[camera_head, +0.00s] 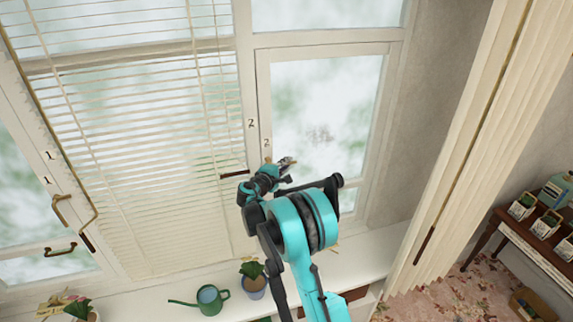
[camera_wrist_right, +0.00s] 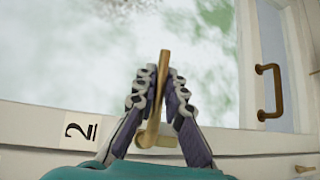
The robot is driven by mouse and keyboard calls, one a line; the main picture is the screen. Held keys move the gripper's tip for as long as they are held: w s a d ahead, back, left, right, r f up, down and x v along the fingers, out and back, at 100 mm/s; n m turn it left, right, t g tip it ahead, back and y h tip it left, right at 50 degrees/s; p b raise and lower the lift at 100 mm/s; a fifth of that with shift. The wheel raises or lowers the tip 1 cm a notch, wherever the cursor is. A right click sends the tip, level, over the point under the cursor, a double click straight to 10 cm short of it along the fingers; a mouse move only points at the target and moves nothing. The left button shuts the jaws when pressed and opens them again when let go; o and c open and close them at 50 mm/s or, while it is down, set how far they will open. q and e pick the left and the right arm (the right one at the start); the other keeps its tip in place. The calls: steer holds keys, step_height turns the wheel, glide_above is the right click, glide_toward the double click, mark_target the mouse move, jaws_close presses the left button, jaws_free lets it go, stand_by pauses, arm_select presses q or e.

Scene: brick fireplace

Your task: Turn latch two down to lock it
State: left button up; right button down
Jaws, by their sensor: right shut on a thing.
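Latch two (camera_wrist_right: 163,85) is a brass lever on the white window frame, seen in the right wrist view. It stands between the two fingers of my right gripper (camera_wrist_right: 158,88), which is shut on it. In the head view my right gripper (camera_head: 283,163) is at the frame of the window marked 2 (camera_head: 267,142) and hides the latch there. The 2 label (camera_wrist_right: 80,131) also shows left of the fingers in the wrist view. My left gripper is not in view.
A brass pull handle (camera_wrist_right: 268,90) is right of the fingers. Blinds (camera_head: 140,130) hang left of the arm. The sill below holds a green watering can (camera_head: 208,299) and a potted plant (camera_head: 253,279). Window 1 has its own latch (camera_head: 62,210). A curtain (camera_head: 470,140) hangs at right.

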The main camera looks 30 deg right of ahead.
steer(key=w+a+f+m+y+b, duration=0.1)
steer(key=a+f+m+y+b, duration=0.5)
steer(key=y, duration=0.7)
steer(key=shift+w+m+t+b, duration=0.15)
steer(key=shift+m+t+b, duration=0.25)
steer(key=shift+m+b, duration=0.45)
steer(key=shift+m+y, duration=0.25)
steer(key=shift+y, duration=0.05)
steer(key=c, duration=1.6)
jaws_free()
steer(key=shift+r, duration=0.15)
steer(key=v, duration=1.2)
